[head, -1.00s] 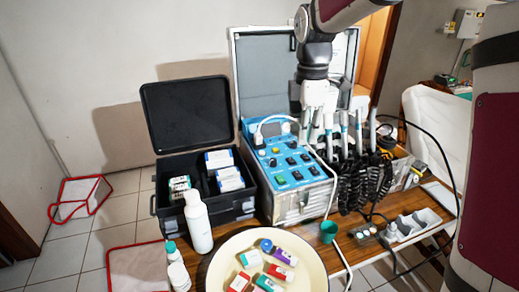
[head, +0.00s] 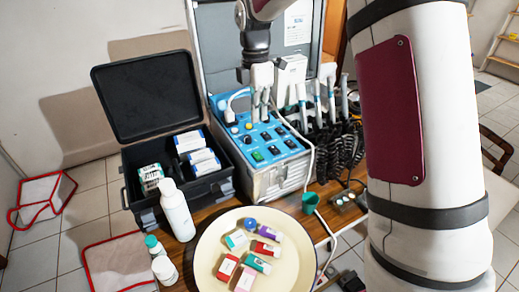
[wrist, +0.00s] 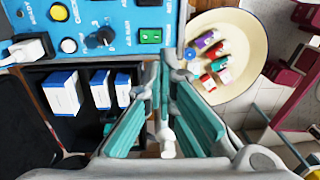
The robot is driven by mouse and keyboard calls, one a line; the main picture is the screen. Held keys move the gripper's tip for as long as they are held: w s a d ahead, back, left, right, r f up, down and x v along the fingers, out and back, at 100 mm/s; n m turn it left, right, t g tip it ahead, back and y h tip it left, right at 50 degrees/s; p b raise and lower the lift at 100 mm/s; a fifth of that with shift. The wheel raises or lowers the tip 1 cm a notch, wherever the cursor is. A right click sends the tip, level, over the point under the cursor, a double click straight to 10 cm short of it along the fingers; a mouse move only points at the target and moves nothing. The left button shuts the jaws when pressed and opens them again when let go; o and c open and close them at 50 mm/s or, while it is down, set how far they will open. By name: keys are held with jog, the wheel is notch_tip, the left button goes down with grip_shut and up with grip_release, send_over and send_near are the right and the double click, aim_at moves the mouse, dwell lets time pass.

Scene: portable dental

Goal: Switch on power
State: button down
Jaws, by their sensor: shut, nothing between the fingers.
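The dental unit's blue control panel (head: 270,136) tilts up inside the open grey case, with several dark switches, knobs and a lit green switch (head: 257,156). In the wrist view the panel (wrist: 110,14) fills the top left, with a green rocker switch (wrist: 150,36), a black knob (wrist: 100,37), and a yellow button (wrist: 59,12). My gripper (head: 264,112) is above the back of the panel, pointing down, and hides part of it. In the wrist view its teal-padded fingers (wrist: 164,72) are shut and empty, below the green rocker in the picture. Contact with the panel cannot be told.
A white plug and cord (head: 233,104) stand at the panel's left. Handpieces with coiled black hoses (head: 325,125) hang to the right. An open black box (head: 140,206) holds small cartons.

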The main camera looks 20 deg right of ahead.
aim_at(258, 155)
jog(key=f, duration=0.8)
jog(key=s+f+p, duration=0.1)
jog(key=f, duration=0.3)
jog(key=shift+d+f, duration=0.1)
jog(key=shift+f, duration=0.15)
jog(key=shift+s+f, duration=0.15)
jog(key=shift+f, duration=0.25)
jog(key=shift+w+r+b, duration=0.3)
jog(key=shift+w+b, duration=0.25)
jog(key=shift+w, duration=0.25)
